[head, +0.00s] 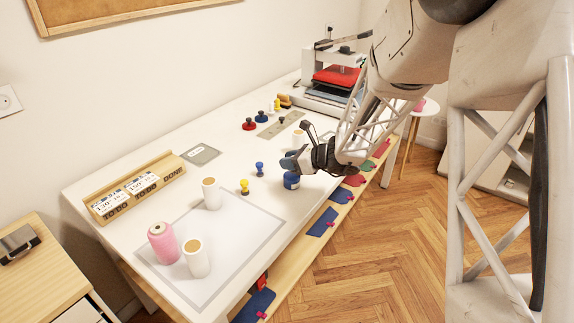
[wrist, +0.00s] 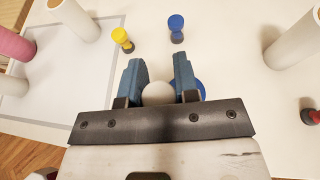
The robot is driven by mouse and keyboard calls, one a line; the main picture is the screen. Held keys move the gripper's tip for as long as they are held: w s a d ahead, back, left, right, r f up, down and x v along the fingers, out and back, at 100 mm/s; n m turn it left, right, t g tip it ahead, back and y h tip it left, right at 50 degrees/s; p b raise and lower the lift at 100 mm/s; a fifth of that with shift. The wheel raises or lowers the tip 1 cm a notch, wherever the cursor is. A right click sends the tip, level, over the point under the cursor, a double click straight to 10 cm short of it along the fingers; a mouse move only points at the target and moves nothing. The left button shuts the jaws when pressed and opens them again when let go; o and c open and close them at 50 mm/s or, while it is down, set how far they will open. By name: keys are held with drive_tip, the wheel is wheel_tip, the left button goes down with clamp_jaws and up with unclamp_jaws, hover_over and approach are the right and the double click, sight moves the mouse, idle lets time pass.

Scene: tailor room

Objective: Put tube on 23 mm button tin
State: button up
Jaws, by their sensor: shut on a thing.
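My gripper (wrist: 158,85) is shut on a small white rounded thing (wrist: 157,94), seen between the two blue fingers in the wrist view. It may be the tube; its full shape is hidden by the gripper.
Yellow (head: 244,187) and blue (head: 259,169) knobbed pieces stand left of the tin. White rolls (head: 211,195) and a pink spool (head: 162,243) stand on the mat area. A heat press (head: 338,76) is at the back. The table's front edge is close to the tin.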

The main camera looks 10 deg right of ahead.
sight(288, 174)
drive_tip(key=shift+w+a+f, duration=0.1)
drive_tip(key=shift+w+f, duration=0.05)
drive_tip(key=shift+w, duration=1.45)
drive_tip(key=shift+f, duration=1.75)
drive_tip(key=shift+f, duration=0.15)
drive_tip(key=o, duration=0.9)
drive_tip(key=shift+s+r, duration=0.1)
drive_tip(key=shift+r, duration=0.1)
drive_tip(key=v, duration=1.2)
drive_tip(key=shift+f, duration=0.15)
